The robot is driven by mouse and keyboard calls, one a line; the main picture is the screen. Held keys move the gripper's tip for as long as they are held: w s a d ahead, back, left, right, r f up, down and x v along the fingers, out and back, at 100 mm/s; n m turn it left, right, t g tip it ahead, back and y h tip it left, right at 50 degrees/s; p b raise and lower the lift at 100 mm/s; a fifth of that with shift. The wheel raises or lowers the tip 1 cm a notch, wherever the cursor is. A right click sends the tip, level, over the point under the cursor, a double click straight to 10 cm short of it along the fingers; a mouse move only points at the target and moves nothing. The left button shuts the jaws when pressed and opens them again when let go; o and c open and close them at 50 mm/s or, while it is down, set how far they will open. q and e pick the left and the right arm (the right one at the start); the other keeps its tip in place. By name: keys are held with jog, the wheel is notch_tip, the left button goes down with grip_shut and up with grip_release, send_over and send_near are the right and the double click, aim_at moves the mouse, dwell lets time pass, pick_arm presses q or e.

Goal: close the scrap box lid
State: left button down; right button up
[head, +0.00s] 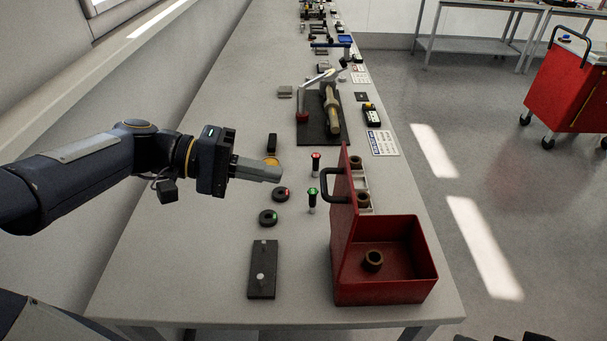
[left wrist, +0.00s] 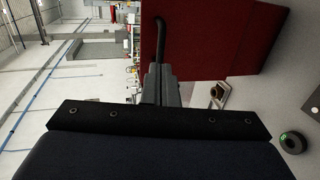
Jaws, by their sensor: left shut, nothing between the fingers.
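The red scrap box (head: 385,290) stands at the near right end of the bench, its mouth open and a brown ring (head: 373,260) inside. Its red lid (head: 345,228) stands upright along the box's left side, with a black handle (head: 327,185) sticking out to the left. My left gripper (head: 280,173) is shut and empty, left of the handle, with a gap between them in the head view. In the left wrist view the lid (left wrist: 215,40) fills the top right, and the handle (left wrist: 159,45) appears just beyond the fingertips (left wrist: 160,82). My right gripper is not clearly seen.
A tray (head: 363,183) with brown rings sits behind the box. Red and green buttons (head: 312,195) stand between the lid and my left gripper's side of the bench. A dark plate (head: 263,270) lies at the front left. The bench's right edge is close to the box.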

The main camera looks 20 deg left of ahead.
pick_arm(q)
jog(key=p, duration=0.1)
send_near(345, 186)
jog(key=x, duration=0.3)
jog(key=shift+s+a+f, duration=0.1)
jog(key=shift+a+f, duration=0.05)
jog(key=shift+f, duration=0.15)
pick_arm(e)
jog(key=shift+r, duration=0.8)
pick_arm(q)
jog(key=shift+w+d+r+y+p, duration=0.25)
jog(key=shift+d+r+p, duration=0.2)
jog(key=shift+d, duration=0.25)
jog(key=w+d+g+y+p, duration=0.1)
jog(key=w+d+y, duration=0.2)
jog(key=d, duration=0.7)
jog(key=w+d+f+y+b, duration=0.1)
jog(key=w+d+f+b, duration=0.2)
jog(key=d+f, duration=0.9)
jog(key=shift+w+d+f+b, duration=0.25)
jog(key=shift+d+f+b, duration=0.1)
jog(key=shift+d, duration=0.1)
pick_arm(e)
jog(key=shift+w+d+f, duration=0.1)
jog(key=shift+d+f, duration=0.25)
jog(key=shift+f, duration=0.2)
jog(key=shift+w+d+f, duration=0.1)
jog(key=shift+d+f, duration=0.2)
jog(key=shift+f, duration=0.2)
